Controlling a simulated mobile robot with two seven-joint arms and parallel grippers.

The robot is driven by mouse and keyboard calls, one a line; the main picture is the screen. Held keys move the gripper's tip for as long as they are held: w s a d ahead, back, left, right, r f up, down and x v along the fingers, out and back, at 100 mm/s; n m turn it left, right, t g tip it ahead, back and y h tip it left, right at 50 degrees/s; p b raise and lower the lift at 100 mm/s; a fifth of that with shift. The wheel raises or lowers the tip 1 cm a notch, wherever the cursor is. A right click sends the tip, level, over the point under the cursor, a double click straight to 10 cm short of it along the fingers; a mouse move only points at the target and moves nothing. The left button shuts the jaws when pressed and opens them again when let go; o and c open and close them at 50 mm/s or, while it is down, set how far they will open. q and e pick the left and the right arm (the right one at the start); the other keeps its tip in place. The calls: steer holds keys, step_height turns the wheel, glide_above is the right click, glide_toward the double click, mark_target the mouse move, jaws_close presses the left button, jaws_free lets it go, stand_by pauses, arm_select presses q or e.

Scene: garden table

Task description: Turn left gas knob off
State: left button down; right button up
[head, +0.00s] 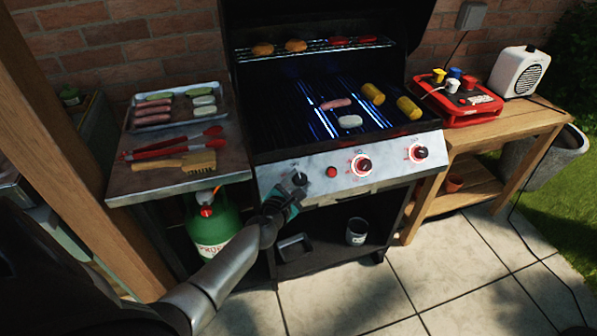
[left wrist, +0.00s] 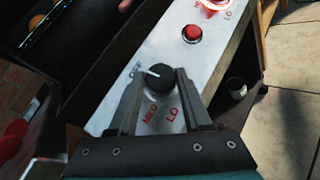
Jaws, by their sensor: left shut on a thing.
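The left gas knob (head: 299,178) is a black dial on the grill's silver front panel (head: 325,185). In the left wrist view the knob (left wrist: 160,79) has its white mark pointing at the printed OFF label (left wrist: 136,69); MED and LO are printed below. No red ring glows around it. My left gripper (head: 295,184) reaches it from below and is shut on it, with a grey finger on each side in the left wrist view (left wrist: 160,92). My right gripper is not in view.
The middle knob (head: 361,165) and right knob (head: 418,153) have glowing red rings. A red button (head: 331,172) sits beside the left knob. Sausages and corn (head: 373,94) lie on the grate, with blue glow below. A green gas bottle (head: 211,228) stands under the side shelf.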

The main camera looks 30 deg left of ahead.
arm_select(q)
steer(key=shift+w+r+m+h+p, duration=0.1)
steer(key=shift+r+m+h+p, duration=0.2)
steer(key=shift+m+h+p, duration=0.25)
steer(key=shift+f+m+g+p, duration=0.15)
steer(key=shift+m+g+p, duration=0.15)
steer(key=shift+m+p, duration=0.15)
steer(key=shift+c, duration=1.8)
jaws_free()
steer(key=shift+f, duration=0.1)
